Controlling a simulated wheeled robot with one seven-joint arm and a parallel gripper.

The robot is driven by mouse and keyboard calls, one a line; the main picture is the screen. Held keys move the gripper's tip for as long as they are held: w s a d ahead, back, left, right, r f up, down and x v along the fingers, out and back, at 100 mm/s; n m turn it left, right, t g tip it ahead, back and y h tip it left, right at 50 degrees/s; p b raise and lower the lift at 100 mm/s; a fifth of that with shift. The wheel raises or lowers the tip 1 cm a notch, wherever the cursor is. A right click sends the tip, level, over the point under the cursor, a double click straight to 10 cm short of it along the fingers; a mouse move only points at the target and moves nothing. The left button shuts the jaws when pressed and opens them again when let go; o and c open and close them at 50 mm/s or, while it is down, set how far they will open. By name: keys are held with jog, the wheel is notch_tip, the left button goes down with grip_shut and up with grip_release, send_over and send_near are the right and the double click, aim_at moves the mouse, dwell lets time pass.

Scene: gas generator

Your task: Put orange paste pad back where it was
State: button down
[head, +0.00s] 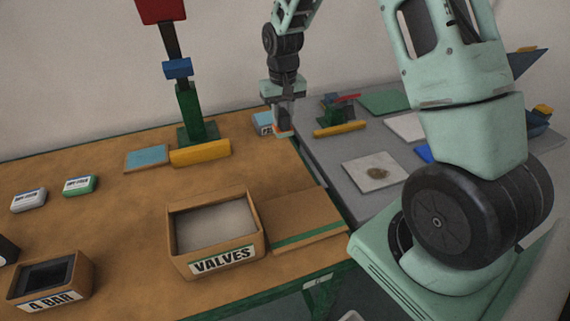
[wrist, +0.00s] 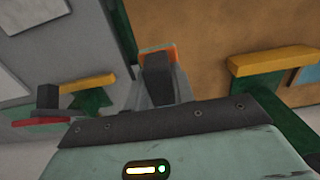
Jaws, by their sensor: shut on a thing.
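My gripper (head: 284,122) points down near the back right edge of the wooden table, beside the grey table. It is shut on the orange paste pad (head: 284,132), whose orange edge shows just under the fingers. In the wrist view the orange pad (wrist: 160,50) shows as a thin orange strip at the fingertips, partly hidden by a dark finger. I cannot tell whether the pad touches the table.
A green stand with a yellow bar (head: 201,152) is left of my gripper. A red and green device (head: 339,112) with another yellow bar is on the grey table at right. The VALVES box (head: 218,232) stands in front. Open wood lies at the table's middle left.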

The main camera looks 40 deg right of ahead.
jog(key=shift+w+d+f, duration=0.1)
jog(key=shift+d+f, duration=0.1)
jog(key=shift+f, duration=0.15)
notch_tip(320, 180, down, 9)
jog(key=shift+r+p, duration=0.2)
jog(key=shift+p, duration=0.65)
jog(key=shift+f, duration=0.15)
jog(key=c, duration=1.2)
grip_release()
jog(key=shift+o, duration=0.2)
